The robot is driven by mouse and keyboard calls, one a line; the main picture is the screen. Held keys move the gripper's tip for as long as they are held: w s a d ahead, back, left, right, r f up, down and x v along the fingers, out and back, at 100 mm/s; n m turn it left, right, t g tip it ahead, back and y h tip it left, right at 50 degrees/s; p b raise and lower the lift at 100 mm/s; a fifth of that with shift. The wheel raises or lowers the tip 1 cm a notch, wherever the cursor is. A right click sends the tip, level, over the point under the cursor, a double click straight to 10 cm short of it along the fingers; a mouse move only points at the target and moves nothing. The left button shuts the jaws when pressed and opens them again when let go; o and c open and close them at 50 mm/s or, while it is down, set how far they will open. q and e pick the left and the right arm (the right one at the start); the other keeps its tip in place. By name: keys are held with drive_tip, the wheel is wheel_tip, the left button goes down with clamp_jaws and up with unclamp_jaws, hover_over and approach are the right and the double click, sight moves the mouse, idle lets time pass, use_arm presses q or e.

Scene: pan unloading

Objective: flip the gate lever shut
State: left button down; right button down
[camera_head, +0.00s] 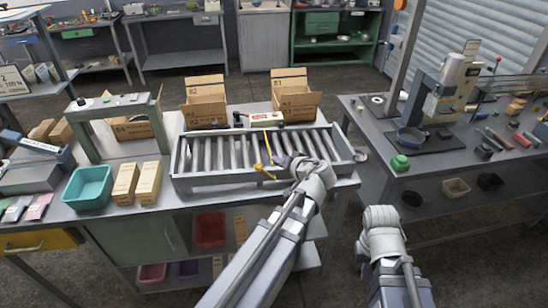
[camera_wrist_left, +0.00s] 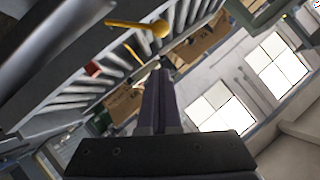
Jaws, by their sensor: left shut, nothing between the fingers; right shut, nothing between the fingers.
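The gate lever (camera_head: 266,148) is a thin yellow bar with a round yellow knob, at the front middle of the roller conveyor (camera_head: 215,178). In the left wrist view the yellow lever (camera_wrist_left: 130,24) and its knob show near the top, beyond and left of the fingertips. My left gripper (camera_head: 277,160) is shut and empty, just right of the lever over the conveyor. Its dark fingers (camera_wrist_left: 160,68) lie together in the wrist view, apart from the knob there. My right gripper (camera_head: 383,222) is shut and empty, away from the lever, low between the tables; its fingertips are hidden.
Open cardboard boxes (camera_head: 205,112) stand behind the conveyor, with a white-and-red box (camera_head: 263,119) between them. A teal bin (camera_head: 88,187) and two upright cartons (camera_head: 125,184) stand left of it. The right table (camera_head: 440,180) holds a machine and a green object (camera_head: 400,162).

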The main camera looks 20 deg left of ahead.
use_arm(q)
drive_tip(key=p+v, duration=0.2)
drive_tip(key=v, duration=0.4)
drive_tip(key=shift+s, duration=0.3)
drive_tip(key=shift+d+r, duration=0.15)
drive_tip(key=shift+d, duration=0.05)
drive_tip(key=s+d+f+m+g+h, duration=0.6)
drive_tip(key=s+d+f+h, duration=0.3)
drive_tip(key=s+d+f, duration=0.4)
drive_tip(key=s+d+g, duration=0.1)
drive_tip(key=s+d, duration=0.2)
drive_tip(key=shift+d+m+b, duration=0.3)
drive_tip(key=shift+d+b, duration=0.05)
drive_tip(key=shift+b, duration=0.05)
